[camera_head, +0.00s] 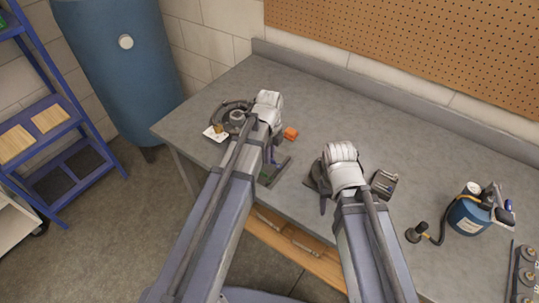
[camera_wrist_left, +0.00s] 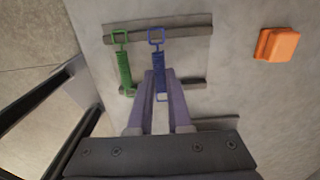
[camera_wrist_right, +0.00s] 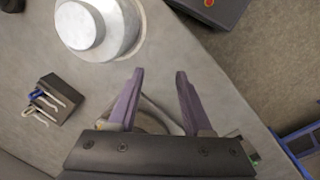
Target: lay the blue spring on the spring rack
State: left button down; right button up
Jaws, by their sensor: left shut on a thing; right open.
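The blue spring (camera_wrist_left: 159,68) has a loop at each end and lies across the upper bar of the spring rack (camera_wrist_left: 185,33) in the left wrist view, its lower end near the lower bar. My left gripper (camera_wrist_left: 159,75) is shut on it, and the fingers hide part of its coil. A green spring (camera_wrist_left: 124,68) lies across both bars to the left, apart from the blue one. In the head view, my left gripper (camera_head: 275,160) is over the rack, mostly hidden by my arm. My right gripper (camera_wrist_right: 155,75) is open and empty above the bench.
An orange block (camera_wrist_left: 277,44) sits right of the rack, and also shows in the head view (camera_head: 290,133). A dark tool holder (camera_wrist_right: 60,92) and a silver round part (camera_wrist_right: 90,25) are near my right gripper. A blue canister (camera_head: 468,217) stands at right. The back of the bench (camera_head: 350,110) is clear.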

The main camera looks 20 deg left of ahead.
pick_arm(q)
jog(key=shift+f+b, duration=0.75)
pick_arm(e)
jog(key=shift+f, duration=0.75)
dwell(1.1)
pick_arm(q)
jog(key=c, duration=0.8)
grip_release()
jog(key=shift+c, duration=1.4)
jog(key=shift+r, duration=0.1)
pick_arm(e)
jog(key=shift+r, duration=0.15)
pick_arm(q)
notch_tip(320, 180, up, 7)
jog(key=p, duration=0.7)
pick_arm(e)
notch_tip(320, 180, up, 7)
